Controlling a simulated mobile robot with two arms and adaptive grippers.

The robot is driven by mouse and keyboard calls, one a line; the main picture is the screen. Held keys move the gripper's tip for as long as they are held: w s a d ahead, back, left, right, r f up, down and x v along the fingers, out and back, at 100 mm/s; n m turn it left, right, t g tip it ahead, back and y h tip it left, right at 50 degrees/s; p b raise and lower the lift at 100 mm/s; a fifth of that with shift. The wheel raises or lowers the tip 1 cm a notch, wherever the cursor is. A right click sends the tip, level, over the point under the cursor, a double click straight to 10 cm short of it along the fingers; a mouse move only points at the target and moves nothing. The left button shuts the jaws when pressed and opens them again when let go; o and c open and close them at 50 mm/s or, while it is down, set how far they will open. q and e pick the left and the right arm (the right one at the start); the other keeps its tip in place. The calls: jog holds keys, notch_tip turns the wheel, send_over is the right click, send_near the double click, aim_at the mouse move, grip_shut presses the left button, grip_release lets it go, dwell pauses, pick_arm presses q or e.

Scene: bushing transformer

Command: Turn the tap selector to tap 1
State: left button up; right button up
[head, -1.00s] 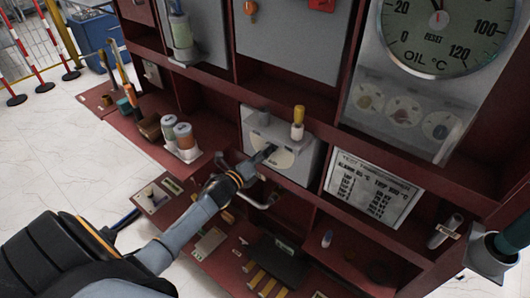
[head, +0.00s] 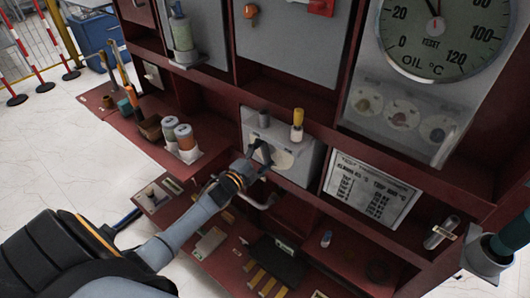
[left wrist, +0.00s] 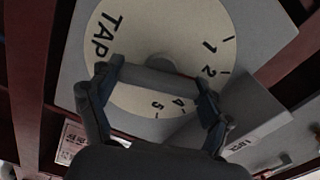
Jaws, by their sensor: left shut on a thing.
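The tap selector has a round cream dial (left wrist: 88,45) on a grey box; it also shows in the head view (head: 284,160). The dial reads TAP at the left, 1 and 2 at the right, and 4 and 5 lower down in the left wrist view. The grey bar-shaped selector handle (left wrist: 158,82) crosses the dial. My left gripper (left wrist: 154,88) has one finger at each end of the handle and is shut on it. In the head view my left gripper (head: 260,153) covers the dial's left part. Which number the handle points to is unclear.
Grey-capped jars (head: 185,137) sit on a shelf to the left. A printed sign (head: 371,189) hangs at the right.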

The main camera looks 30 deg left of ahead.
pick_arm(q)
jog(key=n, duration=0.4)
jog(key=shift+n+p, duration=0.3)
jog(key=shift+n, duration=2)
jog(key=o, duration=1.1)
jog(key=s+a, duration=0.1)
jog(key=s, duration=1.1)
